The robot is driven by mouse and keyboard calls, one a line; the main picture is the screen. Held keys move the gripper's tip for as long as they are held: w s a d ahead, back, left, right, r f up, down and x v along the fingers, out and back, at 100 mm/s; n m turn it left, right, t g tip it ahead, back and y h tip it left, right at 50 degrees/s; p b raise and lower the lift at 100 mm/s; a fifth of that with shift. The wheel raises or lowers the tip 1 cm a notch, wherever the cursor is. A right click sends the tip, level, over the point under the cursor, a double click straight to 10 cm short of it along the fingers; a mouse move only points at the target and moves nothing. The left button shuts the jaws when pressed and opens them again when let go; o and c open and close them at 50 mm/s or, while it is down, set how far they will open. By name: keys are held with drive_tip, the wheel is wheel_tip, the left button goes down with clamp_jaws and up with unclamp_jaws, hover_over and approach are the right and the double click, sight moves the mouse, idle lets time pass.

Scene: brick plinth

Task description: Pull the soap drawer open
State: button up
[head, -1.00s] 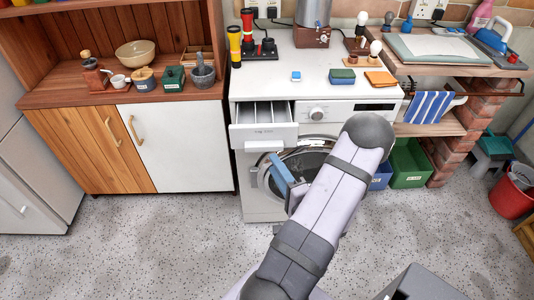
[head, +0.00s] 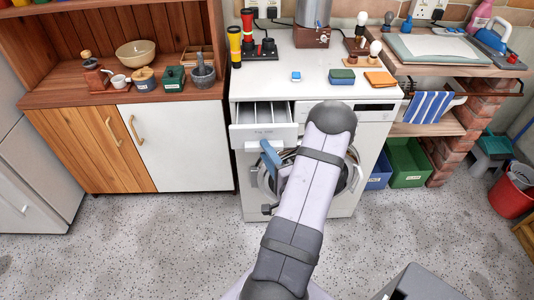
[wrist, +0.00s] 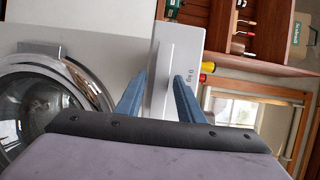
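The soap drawer (head: 263,132) at the washing machine's upper left stands pulled out, with its compartments showing from above. In the wrist view its white front panel (wrist: 180,55) lies ahead of my fingers. My gripper (head: 268,150) is just below and in front of the drawer front in the head view; my arm hides part of it. In the wrist view my gripper (wrist: 160,82) has its two blue fingers apart, with the lower part of the panel showing between them. I cannot tell whether they touch it.
The washing machine's round door (wrist: 50,100) is beside my fingers. Its white top (head: 310,75) holds a blue block, a green-blue sponge (head: 342,76) and an orange cloth (head: 380,78). A wooden cabinet (head: 90,150) stands to the left. The floor in front is clear.

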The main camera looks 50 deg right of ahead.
clamp_jaws()
drive_tip(key=shift+s+a+f, duration=0.15)
drive_tip(key=shift+s+a, duration=1.35)
drive_tip(key=shift+o, duration=0.3)
unclamp_jaws()
drive_tip(key=v, duration=0.7)
